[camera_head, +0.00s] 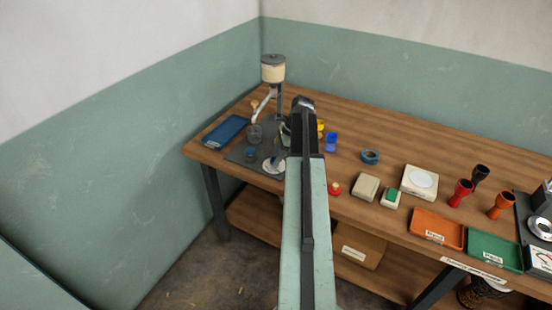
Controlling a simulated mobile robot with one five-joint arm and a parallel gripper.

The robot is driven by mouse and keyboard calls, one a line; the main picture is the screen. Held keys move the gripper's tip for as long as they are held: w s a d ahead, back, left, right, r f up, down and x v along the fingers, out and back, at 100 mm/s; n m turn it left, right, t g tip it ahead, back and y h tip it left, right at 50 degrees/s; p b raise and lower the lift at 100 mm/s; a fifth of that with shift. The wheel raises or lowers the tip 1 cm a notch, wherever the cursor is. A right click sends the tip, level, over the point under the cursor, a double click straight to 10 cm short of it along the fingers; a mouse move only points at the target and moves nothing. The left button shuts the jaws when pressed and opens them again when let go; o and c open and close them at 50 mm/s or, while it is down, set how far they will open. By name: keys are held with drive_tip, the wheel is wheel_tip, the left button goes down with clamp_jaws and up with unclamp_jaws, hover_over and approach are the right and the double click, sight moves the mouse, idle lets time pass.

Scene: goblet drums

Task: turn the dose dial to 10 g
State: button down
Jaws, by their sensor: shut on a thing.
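The dispenser (273,75) stands at the far left corner of the bench. It has a cream hopper with a dark lid, a grey post and a pale slanted spout. My arm reaches out from the bottom middle, and my gripper (285,131) is at the dispenser's post, mostly hidden by my own wrist. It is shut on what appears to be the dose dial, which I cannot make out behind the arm. The dial's marks and its present setting cannot be read from here.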

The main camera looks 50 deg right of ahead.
drive_tip(key=shift+n+g, duration=0.3)
drive_tip(key=shift+n, duration=0.5)
drive_tip(key=c, duration=1.1)
unclamp_jaws()
drive_tip(key=shift+o, duration=0.2)
drive_tip(key=p+v, duration=0.7)
drive_tip(key=v, duration=0.1)
